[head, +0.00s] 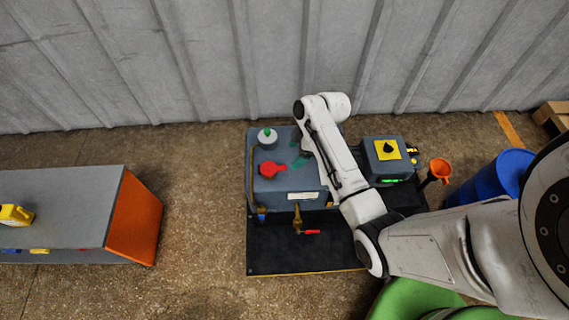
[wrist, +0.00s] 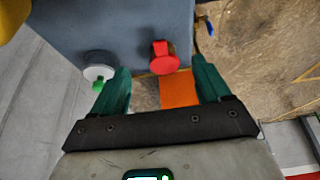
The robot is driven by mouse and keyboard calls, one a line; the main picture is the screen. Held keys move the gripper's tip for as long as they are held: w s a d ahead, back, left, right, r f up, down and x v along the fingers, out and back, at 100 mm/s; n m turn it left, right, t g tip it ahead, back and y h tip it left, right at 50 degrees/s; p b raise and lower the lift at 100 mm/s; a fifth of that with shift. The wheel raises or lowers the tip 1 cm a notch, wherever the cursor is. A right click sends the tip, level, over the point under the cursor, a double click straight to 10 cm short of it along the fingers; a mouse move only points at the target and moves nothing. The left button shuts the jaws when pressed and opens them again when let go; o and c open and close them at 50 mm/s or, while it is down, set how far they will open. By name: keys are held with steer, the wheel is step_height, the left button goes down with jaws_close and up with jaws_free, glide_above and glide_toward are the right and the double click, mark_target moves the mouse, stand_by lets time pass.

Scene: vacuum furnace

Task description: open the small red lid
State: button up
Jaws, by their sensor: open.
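The small red lid (head: 270,170) sits on top of the blue-grey machine housing (head: 275,187), with a tab pointing right. In the wrist view the red lid (wrist: 163,60) shows between the two teal fingers, near their tips. My gripper (head: 297,150) is to the right of the lid in the head view, with its fingers pointing left toward it. In the wrist view my gripper (wrist: 161,65) is open, with a gap showing between each finger and the lid. I see no contact.
A white cap with a green knob (head: 267,137) stands behind the lid. A brass valve with a red handle (head: 311,232) is in front. A grey box with a yellow panel (head: 388,149), an orange funnel (head: 440,168) and a blue drum (head: 503,175) stand to the right.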

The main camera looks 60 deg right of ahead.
mark_target(285, 167)
steer(key=b+x, duration=0.1)
steer(key=x, duration=0.6)
steer(key=shift+b, duration=0.3)
jaws_close()
stand_by(0.4)
